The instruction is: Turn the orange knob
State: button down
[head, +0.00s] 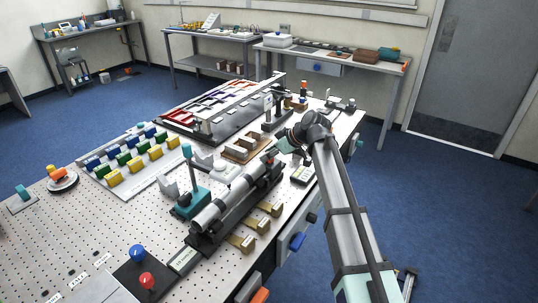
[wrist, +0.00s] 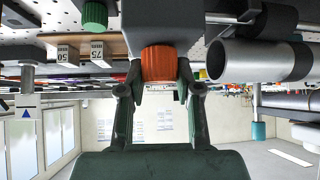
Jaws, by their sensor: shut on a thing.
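The orange knob (wrist: 158,63) is a ribbed cylinder on a dark grey block (wrist: 160,25) in the wrist view. My gripper (wrist: 158,78) has one finger on each side of the knob and is shut on it. The wrist picture shows the room upside down. In the head view my gripper (head: 283,148) reaches in over the table's right side, near the far end of a grey pipe. The knob cannot be made out clearly there, behind my gripper and arm.
A grey pipe (wrist: 238,60) in a dark clamp lies close to the right of my gripper in the wrist view. A green knob (wrist: 95,16) and small numbered blocks (wrist: 66,55) are to the left. Yellow, green and blue blocks (head: 130,154) fill the table's middle left.

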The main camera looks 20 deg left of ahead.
jog(key=shift+s+f+m+t+b, duration=0.15)
jog(key=shift+m+t+b, duration=0.45)
jog(key=shift+m+t, duration=0.45)
jog(key=m+t+h, duration=0.1)
jog(key=m, duration=0.2)
jog(key=shift+t, duration=0.25)
jog(key=m+t+h, duration=0.2)
jog(key=m, duration=0.1)
jog(key=shift+w+m+t+h, duration=0.2)
jog(key=shift+m+t+h, duration=0.65)
jog(key=shift+m, duration=0.8)
jog(key=c, duration=0.8)
grip_release()
jog(key=shift+o, duration=0.2)
